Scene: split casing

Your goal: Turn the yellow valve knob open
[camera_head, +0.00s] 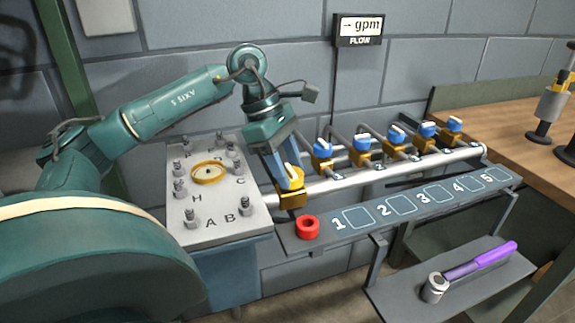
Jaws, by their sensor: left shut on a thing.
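The yellow valve knob (295,184) is at the left end of the pipe, on top of a yellow valve body (290,201). My left gripper (290,179) reaches down to it from above and is shut on it. The fingers partly hide the knob, so its exact angle cannot be told. My right gripper is not in view.
Several blue-knobbed valves (361,144) line the pipe (340,184) to the right. A red ring (307,227) lies on the numbered shelf (328,238). A plate with studs (208,205) stands at left. A purple-handled tool (480,259) lies on a lower shelf. A wooden bench (500,125) is at right.

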